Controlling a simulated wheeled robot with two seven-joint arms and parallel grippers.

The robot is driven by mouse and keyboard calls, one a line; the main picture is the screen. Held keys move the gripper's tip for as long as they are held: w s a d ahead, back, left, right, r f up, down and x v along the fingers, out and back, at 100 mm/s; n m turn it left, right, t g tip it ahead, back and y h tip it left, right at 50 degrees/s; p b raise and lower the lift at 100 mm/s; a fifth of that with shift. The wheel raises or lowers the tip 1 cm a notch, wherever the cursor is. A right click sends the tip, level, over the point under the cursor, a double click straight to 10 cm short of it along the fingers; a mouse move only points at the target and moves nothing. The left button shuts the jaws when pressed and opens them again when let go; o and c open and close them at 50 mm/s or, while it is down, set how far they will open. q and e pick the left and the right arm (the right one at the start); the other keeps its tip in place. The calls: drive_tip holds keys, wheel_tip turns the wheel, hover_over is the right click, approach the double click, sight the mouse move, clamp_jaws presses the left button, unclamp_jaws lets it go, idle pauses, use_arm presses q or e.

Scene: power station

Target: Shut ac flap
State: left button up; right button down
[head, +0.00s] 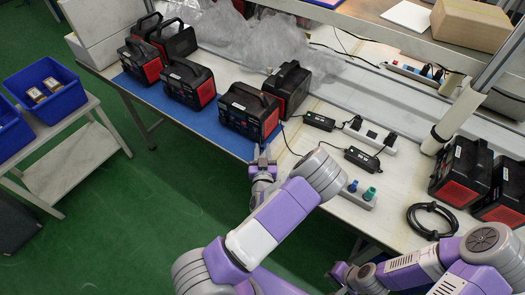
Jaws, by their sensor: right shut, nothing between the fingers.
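A black and red power station (250,112) stands at the front edge of the blue mat, its red end facing the right front. Its AC flap is too small to make out, so I cannot tell whether it is open or shut. My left gripper (263,150) is just in front of this power station, below its front side, with its two fingers apart and nothing seen between them. I cannot tell whether it touches the casing. My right gripper (340,270) is low at the table's front edge, shut and empty, away from the power station.
Another power station (287,88) stands close behind, and several more are to the left on the blue mat (222,134). Black adapters (319,121) and a power strip (369,133) lie to the right. A coiled cable (431,221) and two power stations (460,170) are at far right.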

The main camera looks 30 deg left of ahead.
use_arm(q)
clamp_jaws()
